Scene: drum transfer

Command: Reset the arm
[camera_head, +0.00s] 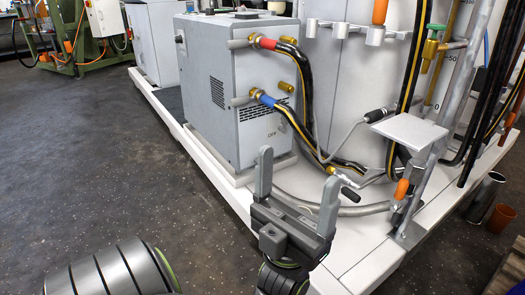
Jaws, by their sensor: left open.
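My left gripper (296,192) is in the lower middle of the head view, in front of the grey box-shaped machine. Its two grey fingers stand apart and point up and away, with nothing between them. A thick grey, banded link of my own arm (112,275) shows at the bottom left. My right gripper is not in view.
The grey machine (215,95) stands on a white platform (225,187), with black-yellow hoses (310,140) on its right side. A small grey shelf (408,131), pipes and orange-handled valves stand at the right. A green machine (80,45) is far left. The dark floor (90,150) is clear.

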